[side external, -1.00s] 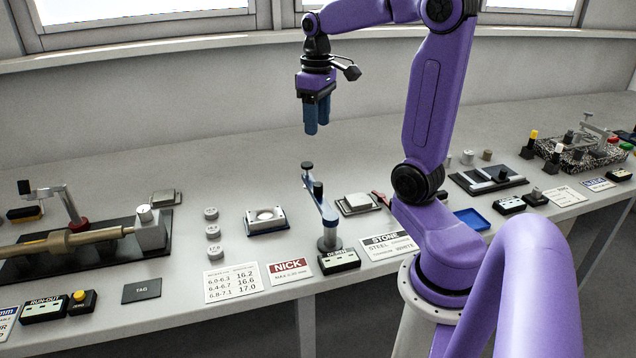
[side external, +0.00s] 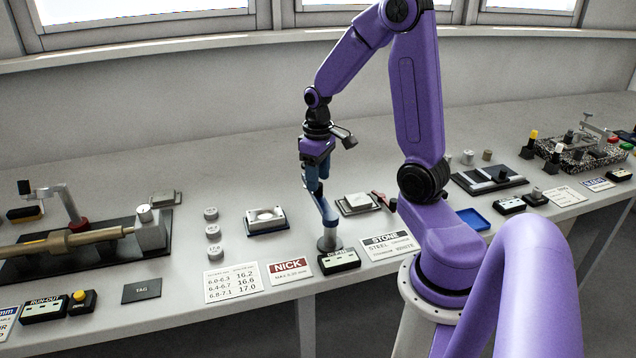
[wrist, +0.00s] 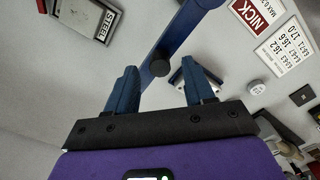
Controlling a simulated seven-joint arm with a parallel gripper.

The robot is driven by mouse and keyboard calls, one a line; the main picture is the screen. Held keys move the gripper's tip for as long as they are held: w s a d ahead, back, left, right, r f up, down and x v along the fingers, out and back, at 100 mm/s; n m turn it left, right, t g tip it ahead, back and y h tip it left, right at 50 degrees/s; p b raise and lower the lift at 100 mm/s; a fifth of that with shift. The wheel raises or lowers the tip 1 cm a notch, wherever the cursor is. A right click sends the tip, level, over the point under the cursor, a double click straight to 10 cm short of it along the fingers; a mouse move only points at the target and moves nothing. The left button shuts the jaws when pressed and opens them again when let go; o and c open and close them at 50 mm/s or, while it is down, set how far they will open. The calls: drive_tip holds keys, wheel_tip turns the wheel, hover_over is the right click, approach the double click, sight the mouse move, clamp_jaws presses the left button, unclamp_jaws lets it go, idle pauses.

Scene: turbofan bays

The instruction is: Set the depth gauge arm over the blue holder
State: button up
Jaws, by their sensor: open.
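The depth gauge has a blue arm (side external: 326,211) on a grey post (side external: 329,240). In the wrist view the arm (wrist: 183,28) comes in from the top and ends near a dark round knob (wrist: 160,67). My gripper (side external: 313,188) is open, pointing down at the arm's far end; its fingers hide that end in the side view. In the wrist view the knob shows in the gap between my fingertips (wrist: 161,72). The blue holder (side external: 266,226), with a pale block and round face on top, sits left of the gauge; my right finger partly hides it in the wrist view (wrist: 202,72).
A grey plate labelled STEEL (wrist: 90,14) lies on the other side of the gauge. A readout box (side external: 339,261) and NICK card (side external: 289,270) lie in front. Several round weights (side external: 213,232) stand left of the holder. Bench behind the gauge is clear.

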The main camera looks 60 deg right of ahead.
drive_tip(key=shift+f, duration=1.2)
clamp_jaws()
drive_tip(key=shift+w+a, duration=0.1)
drive_tip(key=shift+w, duration=0.05)
drive_tip(key=w+a+n, duration=0.2)
drive_tip(key=a+n, duration=0.4)
drive_tip(key=n, duration=0.3)
drive_tip(key=shift+w+a, duration=0.3)
drive_tip(key=shift+w, duration=0.05)
